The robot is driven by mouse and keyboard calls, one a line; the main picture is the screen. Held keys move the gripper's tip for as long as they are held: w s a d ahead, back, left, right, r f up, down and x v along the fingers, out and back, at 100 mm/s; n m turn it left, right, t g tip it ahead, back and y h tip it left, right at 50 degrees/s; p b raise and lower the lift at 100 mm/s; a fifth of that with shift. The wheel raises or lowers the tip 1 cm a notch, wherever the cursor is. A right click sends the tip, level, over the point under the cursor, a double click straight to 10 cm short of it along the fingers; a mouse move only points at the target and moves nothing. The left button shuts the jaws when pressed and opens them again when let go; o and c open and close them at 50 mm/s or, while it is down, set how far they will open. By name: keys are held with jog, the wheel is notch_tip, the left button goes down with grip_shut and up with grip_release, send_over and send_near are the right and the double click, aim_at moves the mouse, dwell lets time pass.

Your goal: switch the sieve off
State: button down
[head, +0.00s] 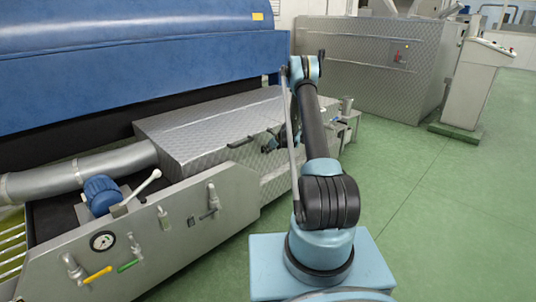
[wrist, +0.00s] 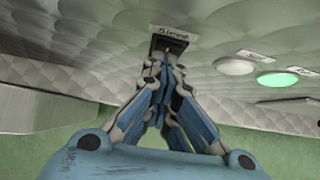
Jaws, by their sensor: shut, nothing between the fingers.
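In the wrist view a dark switch housing (wrist: 176,43) sits on quilted metal, with a label reading "Sieve" (wrist: 173,31) beside it. My gripper (wrist: 164,62) is shut and empty. Its fingertips are right at the switch and cover part of it. I cannot tell whether they touch it or which way the switch is set. In the head view my gripper (head: 268,142) is small and partly behind my arm, near the quilted steel box (head: 190,130). The switch is not discernible there.
Two labelled round lamps sit right of the switch: one pale (wrist: 235,66), one lit green (wrist: 277,79). A blue machine (head: 140,50) stands behind the steel box. A panel with gauge (head: 103,241) and valves is at front left. Green floor (head: 450,220) is clear at right.

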jog(key=shift+a, duration=0.15)
jog(key=s+d+f+v, duration=0.1)
jog(key=v, duration=1.2)
jog(key=shift+f, duration=0.2)
